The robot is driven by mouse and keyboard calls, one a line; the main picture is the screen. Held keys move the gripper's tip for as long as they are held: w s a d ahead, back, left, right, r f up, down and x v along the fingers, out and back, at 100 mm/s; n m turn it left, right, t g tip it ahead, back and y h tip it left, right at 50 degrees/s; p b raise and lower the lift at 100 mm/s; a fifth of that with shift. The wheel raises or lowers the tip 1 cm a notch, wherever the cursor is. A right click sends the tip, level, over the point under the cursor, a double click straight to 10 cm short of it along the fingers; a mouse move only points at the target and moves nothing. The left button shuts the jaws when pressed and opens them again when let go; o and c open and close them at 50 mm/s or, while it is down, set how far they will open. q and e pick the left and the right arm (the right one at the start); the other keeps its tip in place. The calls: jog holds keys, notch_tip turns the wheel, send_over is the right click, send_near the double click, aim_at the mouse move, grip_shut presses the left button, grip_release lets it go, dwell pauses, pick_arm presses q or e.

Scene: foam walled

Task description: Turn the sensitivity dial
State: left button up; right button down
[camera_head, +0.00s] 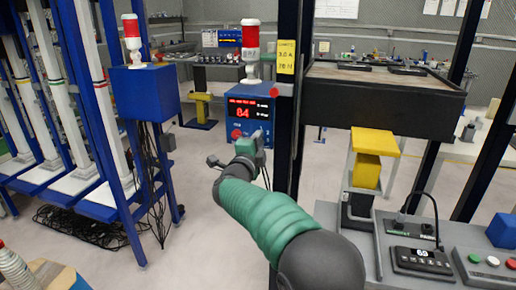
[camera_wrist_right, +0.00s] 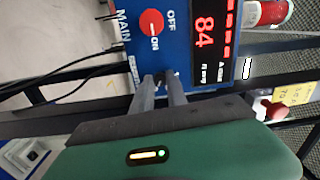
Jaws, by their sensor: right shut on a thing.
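The blue control box (camera_head: 234,97) stands ahead of me, with a red display (camera_head: 243,112) reading 84. In the right wrist view its panel (camera_wrist_right: 184,60) fills the upper middle, turned sideways. My right gripper (camera_head: 258,134) reaches the lower right of the box's face. In the right wrist view the two fingers of my right gripper (camera_wrist_right: 162,80) are at the panel, shut on a small dark knob, seemingly the sensitivity dial. The dial is mostly hidden between the fingertips, and its marking cannot be read. My left gripper is in neither view.
A red MAIN OFF/ON switch (camera_wrist_right: 152,22) sits beside the fingers. A red-and-white beacon (camera_head: 250,45) tops the box. A dark post (camera_head: 286,150) stands close on the right. A grey console (camera_head: 480,262) with buttons is at lower right. Loose cables (camera_head: 85,222) lie at left.

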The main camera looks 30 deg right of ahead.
jog(key=shift+f+m+b, duration=0.5)
jog(key=shift+m, duration=0.3)
jog(key=c, duration=1.4)
grip_release()
jog(key=shift+r, duration=0.1)
jog(key=shift+o, duration=0.4)
jog(key=shift+r, duration=0.1)
jog(key=shift+r, duration=0.1)
jog(key=p+v, duration=0.2)
jog(key=v, duration=1.5)
jog(key=shift+w, duration=0.15)
